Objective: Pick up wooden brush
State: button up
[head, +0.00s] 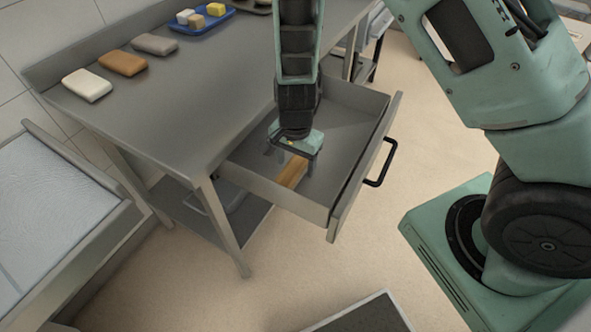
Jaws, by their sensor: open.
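The wooden brush (291,172) lies in the open drawer (345,125) under the grey table. Only part of its light brown body shows; the rest is hidden behind my gripper. My gripper (291,157) points down into the drawer, just above the brush. Its two fingers are apart and appear empty. I cannot tell from this view whether the fingers touch the brush.
The drawer's black handle (381,163) sticks out to the right. On the table (200,100) lie a white block (87,85), a brown block (123,62), a grey block (154,44) and a blue tray (202,20) with small blocks.

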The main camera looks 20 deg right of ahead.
aim_at(295, 164)
jog(key=shift+w+f, duration=0.15)
jog(key=shift+f, duration=1.35)
jog(key=c, duration=1.2)
jog(key=shift+r+p, duration=0.65)
jog(key=shift+r, duration=4.4)
